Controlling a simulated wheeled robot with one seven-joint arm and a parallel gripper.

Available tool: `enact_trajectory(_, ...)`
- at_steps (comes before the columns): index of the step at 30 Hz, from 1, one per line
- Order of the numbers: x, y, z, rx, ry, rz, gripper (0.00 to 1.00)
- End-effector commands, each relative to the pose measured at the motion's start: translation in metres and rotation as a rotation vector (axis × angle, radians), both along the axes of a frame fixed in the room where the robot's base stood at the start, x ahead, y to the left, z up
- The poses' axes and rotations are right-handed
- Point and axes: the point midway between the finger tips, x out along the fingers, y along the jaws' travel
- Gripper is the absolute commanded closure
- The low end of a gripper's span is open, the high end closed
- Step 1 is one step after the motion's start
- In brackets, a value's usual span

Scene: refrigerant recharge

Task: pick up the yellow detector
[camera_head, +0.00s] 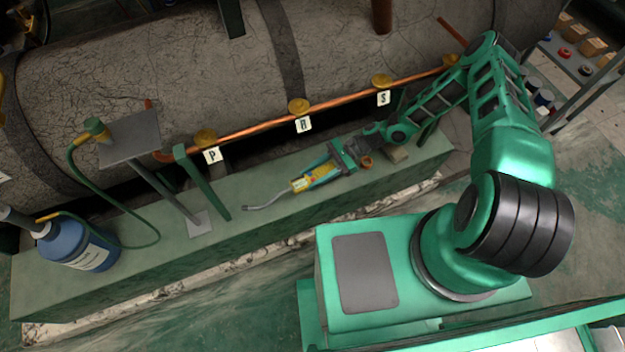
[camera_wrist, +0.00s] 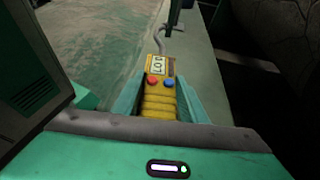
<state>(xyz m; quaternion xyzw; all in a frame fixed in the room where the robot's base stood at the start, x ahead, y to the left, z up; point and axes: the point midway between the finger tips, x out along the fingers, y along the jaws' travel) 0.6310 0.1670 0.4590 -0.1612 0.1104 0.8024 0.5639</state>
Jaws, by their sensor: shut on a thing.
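The yellow detector (camera_head: 301,184) is at the middle of the green ledge in the head view, with its thin grey bent probe pointing left. In the wrist view the detector (camera_wrist: 159,90) shows a pale label, a red button, a blue button and a ribbed yellow grip. My gripper (camera_head: 322,173) is shut on the detector, with one teal finger on each side of its body. The fingers also show in the wrist view (camera_wrist: 160,100). Whether the detector touches the ledge or is held just above it, I cannot tell.
The green ledge (camera_head: 270,215) runs along a large cracked grey pipe (camera_head: 150,80). A blue bottle (camera_head: 75,248) with a hose and a post with a plate (camera_head: 130,137) stand at left. Small items lie beside my gripper.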

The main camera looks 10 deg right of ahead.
Motion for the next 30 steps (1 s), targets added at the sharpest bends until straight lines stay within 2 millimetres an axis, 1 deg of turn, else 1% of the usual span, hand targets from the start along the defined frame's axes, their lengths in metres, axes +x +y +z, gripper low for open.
enact_trajectory(1, -0.014, -0.003, 0.006, 0.001, 0.010, 0.003, 0.94)
enact_trajectory(6, -0.050, -0.009, 0.028, 0.000, 0.009, 0.002, 0.94)
enact_trajectory(12, -0.086, -0.015, 0.049, -0.001, 0.009, 0.002, 0.94)
enact_trajectory(15, -0.098, -0.017, 0.056, 0.000, 0.008, 0.002, 0.94)
enact_trajectory(21, -0.111, -0.020, 0.068, 0.000, 0.006, 0.002, 0.94)
enact_trajectory(30, -0.113, -0.020, 0.092, -0.001, 0.005, 0.002, 0.94)
